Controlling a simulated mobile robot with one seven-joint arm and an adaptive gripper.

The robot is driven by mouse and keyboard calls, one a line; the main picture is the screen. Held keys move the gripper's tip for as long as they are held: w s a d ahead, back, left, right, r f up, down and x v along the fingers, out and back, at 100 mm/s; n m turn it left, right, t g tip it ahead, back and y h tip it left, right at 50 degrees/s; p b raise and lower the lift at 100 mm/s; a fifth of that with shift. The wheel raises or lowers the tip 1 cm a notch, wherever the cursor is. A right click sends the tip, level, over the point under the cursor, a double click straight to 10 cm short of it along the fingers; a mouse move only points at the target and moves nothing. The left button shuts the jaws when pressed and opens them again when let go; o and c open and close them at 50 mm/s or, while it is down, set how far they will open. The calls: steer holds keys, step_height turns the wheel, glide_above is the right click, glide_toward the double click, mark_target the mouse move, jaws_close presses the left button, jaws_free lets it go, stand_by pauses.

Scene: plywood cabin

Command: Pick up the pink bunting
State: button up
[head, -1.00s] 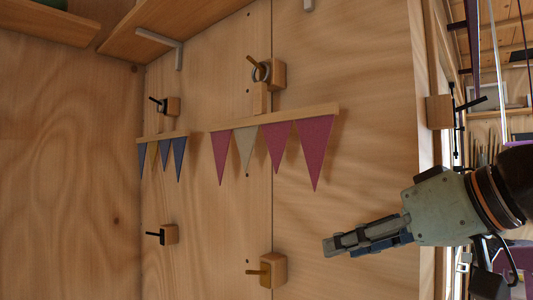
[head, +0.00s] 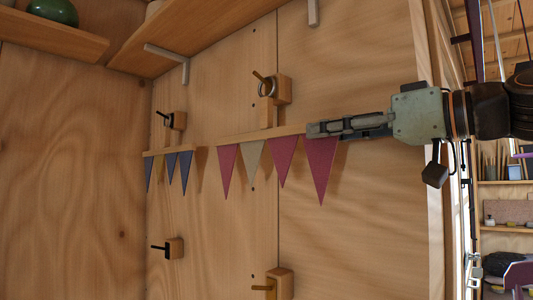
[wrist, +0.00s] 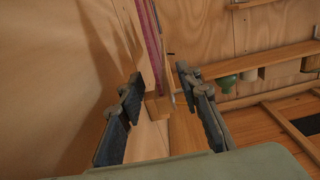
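The pink bunting (head: 320,165) hangs against the plywood wall. It has several pink pennants and one beige pennant on a wooden strip (head: 262,134), with a block and metal ring at a wooden peg (head: 279,88) above. My gripper (head: 312,130) is level with the right end of the strip and covers it in the head view. In the wrist view my gripper (wrist: 159,80) is open, and the strip's end (wrist: 158,106) shows between the two fingers. Pink cloth (wrist: 150,35) shows beyond it. I cannot tell whether either finger touches the strip.
Other pegs stick out at the left (head: 173,248) and below (head: 279,284). A bracketed shelf (head: 190,40) runs above. The wall below the pennants is mostly clear.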

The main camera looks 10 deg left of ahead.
mark_target(294, 135)
steer(key=p+x, duration=0.2)
steer(key=x, duration=0.6)
steer(key=shift+f, duration=0.1)
jaws_close()
